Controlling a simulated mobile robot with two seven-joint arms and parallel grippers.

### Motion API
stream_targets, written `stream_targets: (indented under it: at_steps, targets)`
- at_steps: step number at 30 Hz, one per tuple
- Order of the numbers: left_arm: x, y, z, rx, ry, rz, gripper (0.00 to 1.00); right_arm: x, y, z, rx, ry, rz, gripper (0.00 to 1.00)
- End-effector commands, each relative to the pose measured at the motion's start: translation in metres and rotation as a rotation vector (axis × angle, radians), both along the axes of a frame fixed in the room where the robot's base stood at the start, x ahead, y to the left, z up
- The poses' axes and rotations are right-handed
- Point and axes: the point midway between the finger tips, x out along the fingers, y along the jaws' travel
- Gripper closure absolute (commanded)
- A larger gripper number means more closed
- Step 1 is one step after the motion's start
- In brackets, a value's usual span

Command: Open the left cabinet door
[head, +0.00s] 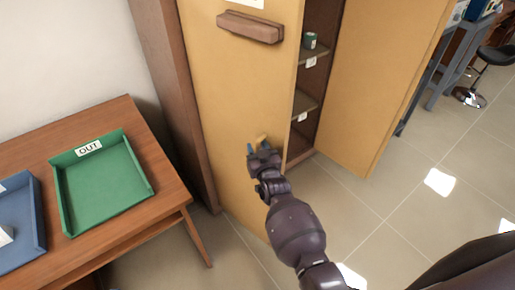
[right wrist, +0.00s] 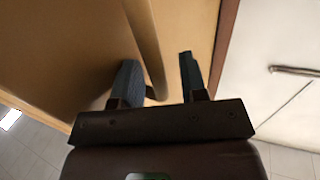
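The fingers are apart, with a gap beside the bar on the right. The right cabinet door (head: 375,80) stands open, showing shelves. My left gripper is not in view.
A brown block (head: 250,27) sticks out from the left door's upper part. A wooden table (head: 165,195) with a green tray (head: 140,160) and a blue tray (head: 37,225) stands at the left. A stool (head: 470,95) is far right. Tiled floor (head: 340,205) is free in front.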

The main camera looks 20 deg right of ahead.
Motion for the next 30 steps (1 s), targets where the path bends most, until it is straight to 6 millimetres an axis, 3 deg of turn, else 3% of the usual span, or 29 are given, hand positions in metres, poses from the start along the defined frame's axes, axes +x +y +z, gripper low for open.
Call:
stream_targets:
  at_steps: [5, 21, 30]
  targets:
    - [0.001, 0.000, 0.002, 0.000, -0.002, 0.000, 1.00, -0.013, -0.001, -0.001, 0.000, 0.002, -0.001, 0.61]
    - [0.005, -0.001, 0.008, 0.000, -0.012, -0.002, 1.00, -0.092, -0.003, -0.001, 0.000, 0.001, -0.001, 0.61]
    - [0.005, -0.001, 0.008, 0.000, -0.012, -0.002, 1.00, -0.107, -0.003, 0.000, 0.000, 0.000, 0.000, 0.61]
